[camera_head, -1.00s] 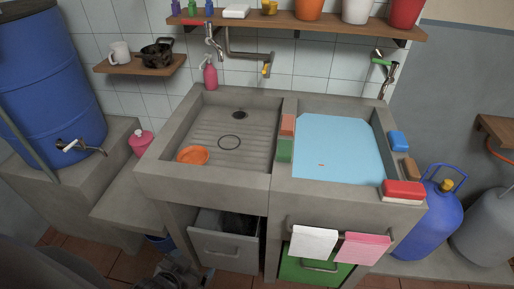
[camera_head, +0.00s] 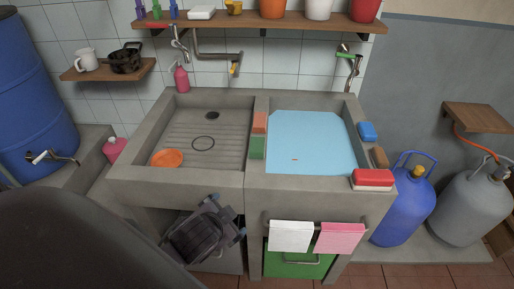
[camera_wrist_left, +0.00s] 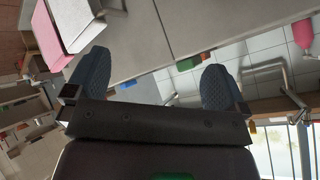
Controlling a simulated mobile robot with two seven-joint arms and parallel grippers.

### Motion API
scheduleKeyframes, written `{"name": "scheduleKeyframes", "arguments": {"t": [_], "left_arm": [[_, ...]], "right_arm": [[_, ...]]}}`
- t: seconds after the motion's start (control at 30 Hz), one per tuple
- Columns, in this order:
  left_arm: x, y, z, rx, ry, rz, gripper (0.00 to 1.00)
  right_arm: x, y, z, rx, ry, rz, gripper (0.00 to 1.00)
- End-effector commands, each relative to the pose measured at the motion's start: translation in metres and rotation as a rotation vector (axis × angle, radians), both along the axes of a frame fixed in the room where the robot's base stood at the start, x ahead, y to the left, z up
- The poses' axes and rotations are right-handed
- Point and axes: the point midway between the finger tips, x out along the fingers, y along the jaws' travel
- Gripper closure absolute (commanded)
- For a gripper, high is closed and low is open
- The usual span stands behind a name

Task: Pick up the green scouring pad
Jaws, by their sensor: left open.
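The green scouring pad (camera_head: 257,147) lies on the divider between the two basins, in front of an orange-brown block (camera_head: 260,122). My left gripper (camera_head: 228,216) is in front of the sink, below the left basin's front rim and apart from the pad. In the left wrist view its two dark fingers (camera_wrist_left: 155,80) are spread with nothing between them. A green piece (camera_wrist_left: 188,63), which looks like the pad, shows beyond the counter edge, nearer the right finger. My right gripper is not in view.
The right basin holds blue water (camera_head: 310,140); an orange dish (camera_head: 167,158) lies in the left one. The front rim (camera_head: 190,185) stands between my gripper and the pad. White (camera_head: 290,236) and pink (camera_head: 339,237) cloths hang on the front rail. A red-and-white brush (camera_head: 372,179) sits at the right corner.

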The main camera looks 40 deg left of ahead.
Motion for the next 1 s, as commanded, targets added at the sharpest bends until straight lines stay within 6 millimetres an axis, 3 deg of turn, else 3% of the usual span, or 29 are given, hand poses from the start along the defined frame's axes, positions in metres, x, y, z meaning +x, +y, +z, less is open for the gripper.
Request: {"name": "scheduleKeyframes", "arguments": {"t": [0.2,0.37,0.5,0.7,0.83,1.0], "left_arm": [[0.054,-0.004,0.032,0.189,-0.210,-0.156,0.00],[0.099,-0.018,0.065,0.379,-0.415,-0.330,0.00],[0.138,-0.045,0.101,0.608,-0.644,-0.558,0.00],[0.170,-0.094,0.135,0.956,-0.930,-0.936,0.00],[0.180,-0.120,0.139,1.182,-1.069,-1.212,0.00],[0.189,-0.133,0.126,1.466,-1.169,-1.612,0.00]], "right_arm": [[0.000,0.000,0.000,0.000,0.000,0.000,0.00],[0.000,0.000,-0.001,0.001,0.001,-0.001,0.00],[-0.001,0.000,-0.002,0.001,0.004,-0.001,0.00],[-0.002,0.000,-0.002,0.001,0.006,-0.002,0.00],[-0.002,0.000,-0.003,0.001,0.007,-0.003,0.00],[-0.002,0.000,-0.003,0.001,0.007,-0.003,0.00]]}}
